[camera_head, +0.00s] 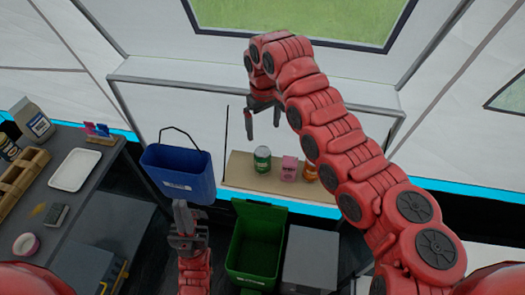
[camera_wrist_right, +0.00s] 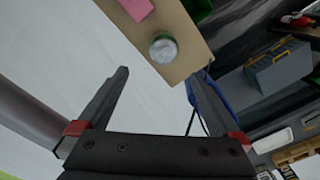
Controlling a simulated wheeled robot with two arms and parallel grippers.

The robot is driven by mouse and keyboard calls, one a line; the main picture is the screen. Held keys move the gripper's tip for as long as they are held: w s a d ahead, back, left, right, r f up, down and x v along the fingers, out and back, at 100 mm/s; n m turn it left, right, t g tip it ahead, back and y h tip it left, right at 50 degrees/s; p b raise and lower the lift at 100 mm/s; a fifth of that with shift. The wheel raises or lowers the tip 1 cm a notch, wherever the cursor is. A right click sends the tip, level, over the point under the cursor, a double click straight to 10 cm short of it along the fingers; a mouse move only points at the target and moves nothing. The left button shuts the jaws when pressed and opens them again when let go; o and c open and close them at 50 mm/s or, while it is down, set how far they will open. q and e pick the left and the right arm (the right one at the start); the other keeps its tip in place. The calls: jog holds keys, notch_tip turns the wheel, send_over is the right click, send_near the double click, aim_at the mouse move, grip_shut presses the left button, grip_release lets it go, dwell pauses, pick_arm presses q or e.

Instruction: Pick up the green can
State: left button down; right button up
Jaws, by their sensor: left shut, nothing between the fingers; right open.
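The green can (camera_head: 262,159) stands upright on a tan shelf (camera_head: 239,170), at the left of a short row. In the right wrist view the can (camera_wrist_right: 164,49) shows its pale top, beyond the fingertips. My right gripper (camera_head: 262,121) is open and empty, above the can and apart from it; it also shows in the right wrist view (camera_wrist_right: 158,75). My left gripper (camera_head: 182,207) is shut and empty, low in the head view, in front of the blue bin.
A pink box (camera_head: 289,169) and an orange can (camera_head: 310,172) stand right of the green can. A blue bin (camera_head: 175,172) is at the shelf's left. A green bin (camera_head: 256,245) is below. A dark counter (camera_head: 84,180) with a white tray (camera_head: 74,170) is at the left.

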aim_at(263, 151)
jog(key=f, duration=0.1)
jog(key=s+f+p, duration=0.1)
jog(key=f, duration=0.1)
jog(key=f+p, duration=0.1)
jog(key=f, duration=0.2)
jog(key=f+p, duration=0.1)
jog(key=f, duration=0.3)
jog(key=shift+w+a+f, duration=0.1)
jog(key=shift+w+f, duration=0.05)
jog(key=shift+w, duration=0.05)
jog(key=shift+f+p, duration=0.4)
jog(key=shift+f, duration=0.05)
notch_tip(263, 151, down, 5)
jog(key=shift+s+f+p, duration=0.1)
jog(key=shift+p, duration=0.4)
jog(key=c, duration=1.3)
